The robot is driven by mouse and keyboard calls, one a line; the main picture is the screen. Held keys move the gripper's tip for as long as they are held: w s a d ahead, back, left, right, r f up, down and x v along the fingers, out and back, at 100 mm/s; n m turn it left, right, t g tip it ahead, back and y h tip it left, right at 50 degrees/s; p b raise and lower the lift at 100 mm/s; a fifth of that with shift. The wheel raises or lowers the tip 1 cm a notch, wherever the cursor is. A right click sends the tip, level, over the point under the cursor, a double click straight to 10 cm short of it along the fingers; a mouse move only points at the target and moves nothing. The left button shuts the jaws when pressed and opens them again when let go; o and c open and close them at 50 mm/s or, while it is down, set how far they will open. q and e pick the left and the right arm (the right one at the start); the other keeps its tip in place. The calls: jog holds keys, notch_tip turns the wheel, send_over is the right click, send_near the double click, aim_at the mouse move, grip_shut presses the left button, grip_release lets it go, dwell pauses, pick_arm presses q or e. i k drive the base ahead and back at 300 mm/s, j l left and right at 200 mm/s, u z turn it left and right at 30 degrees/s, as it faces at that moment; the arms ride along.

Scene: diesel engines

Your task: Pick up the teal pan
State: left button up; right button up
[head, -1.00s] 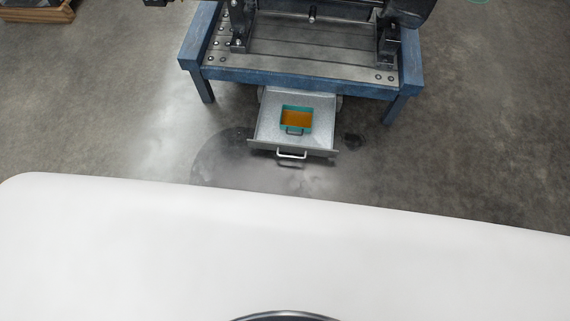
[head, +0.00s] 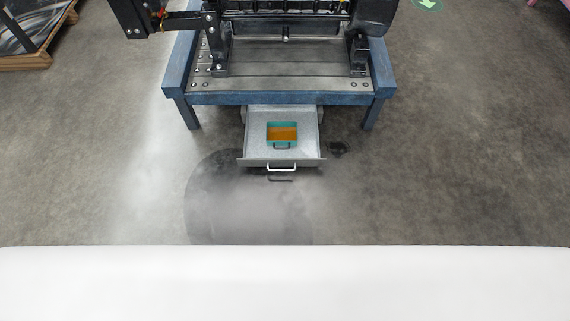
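The teal pan (head: 268,133) is a small open box with an orange-brown inside and a dark handle on its front side. It sits in the open grey metal drawer (head: 304,150), which sticks out below the blue workbench (head: 280,98). The drawer has a light bar handle (head: 281,168) on its front. Neither of my grippers is in view, so their state does not show. The pan stands well ahead of me, with floor between.
A black engine part on a stand (head: 285,25) is on the workbench. A dark stain (head: 235,200) lies on the floor before the drawer. A wooden pallet (head: 40,55) is at the far left. Open floor (head: 460,170) lies to the right.

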aim_at(278, 133)
jog(key=i+l, duration=0.15)
jog(key=i, duration=0.2)
jog(key=i+l, duration=0.15)
jog(key=i, duration=0.2)
jog(key=i+l, duration=0.15)
jog(key=i, duration=0.2)
